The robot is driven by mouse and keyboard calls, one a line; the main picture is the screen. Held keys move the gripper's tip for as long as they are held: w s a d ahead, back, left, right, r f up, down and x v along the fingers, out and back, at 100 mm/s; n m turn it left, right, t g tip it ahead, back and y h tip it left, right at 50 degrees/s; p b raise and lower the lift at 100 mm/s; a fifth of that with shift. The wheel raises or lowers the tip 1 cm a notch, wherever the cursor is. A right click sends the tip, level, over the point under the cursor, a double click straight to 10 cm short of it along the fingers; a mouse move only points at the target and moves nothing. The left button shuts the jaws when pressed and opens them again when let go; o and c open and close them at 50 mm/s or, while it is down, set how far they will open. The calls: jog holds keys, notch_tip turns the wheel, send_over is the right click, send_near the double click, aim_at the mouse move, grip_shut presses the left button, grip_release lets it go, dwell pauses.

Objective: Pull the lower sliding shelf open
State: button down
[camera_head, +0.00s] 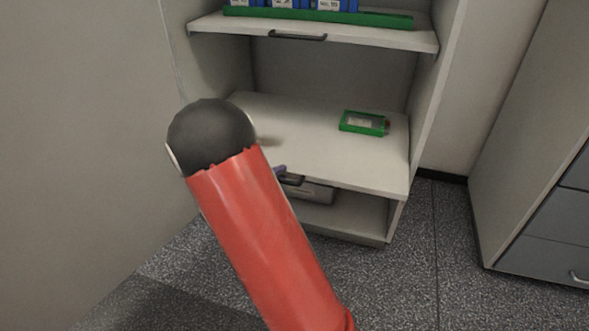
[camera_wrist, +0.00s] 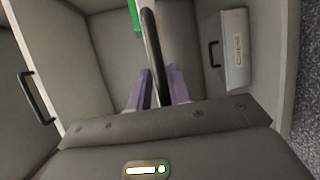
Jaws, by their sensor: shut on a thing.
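The lower sliding shelf (camera_head: 340,165) is a pale board in the cabinet, with its front edge about level with the cabinet's side wall. Its dark bar handle (camera_head: 292,180) is partly hidden behind my red arm. In the wrist view the handle (camera_wrist: 150,45) runs between the purple fingers of my gripper (camera_wrist: 158,88), which is shut on it. In the head view only a bluish fingertip of my gripper (camera_head: 280,171) shows beside the handle. A green device (camera_head: 363,122) lies on the shelf's right part.
The upper shelf (camera_head: 350,36) has its own dark handle (camera_head: 297,37) and carries blue units on a green tray. A grey case (camera_head: 313,192) with a handle stands in the compartment below. A drawer cabinet (camera_head: 540,230) stands at right; speckled floor lies between.

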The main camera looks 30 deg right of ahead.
jog(key=s+a+f+b, duration=0.1)
jog(key=s+a+b, duration=0.1)
jog(key=s+a, duration=0.3)
jog(key=shift+s+a, duration=0.15)
jog(key=shift+a, duration=0.4)
jog(key=c, duration=1.5)
grip_release()
jog(key=shift+r, duration=0.1)
jog(key=shift+d+r, duration=0.1)
jog(key=shift+r, duration=0.05)
jog(key=v, duration=0.7)
jog(key=shift+a+p, duration=0.4)
jog(key=shift+a, duration=0.05)
jog(key=shift+r, duration=0.1)
